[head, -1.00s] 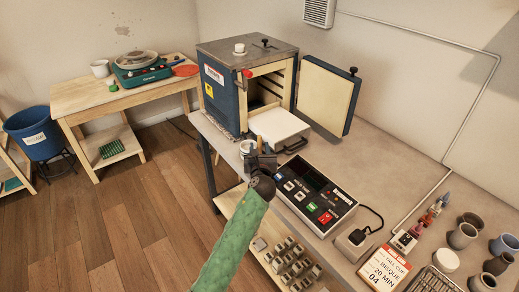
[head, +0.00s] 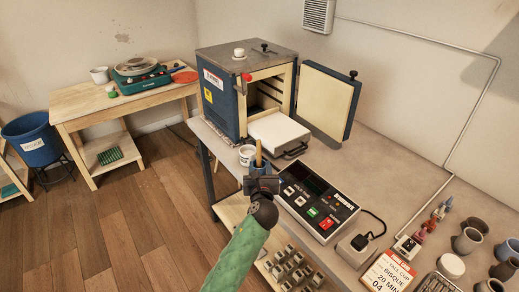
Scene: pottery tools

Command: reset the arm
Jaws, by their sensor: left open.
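My left gripper (head: 262,168) is at the end of the green-sleeved arm, above the front edge of the workbench, left of the kiln controller (head: 316,200). Its jaws are open, and I see nothing held in them. A light wooden stick shows just beyond the gripper, and the gripper hides its lower part. A white cup (head: 247,155) stands behind it, to the left. My right gripper is not in view.
The blue kiln (head: 222,105) stands at the back with its door (head: 326,98) open and a white slab (head: 277,128) at its mouth. Dark pots (head: 467,241) and a ticket card (head: 388,272) are at right. The bench's back right is clear.

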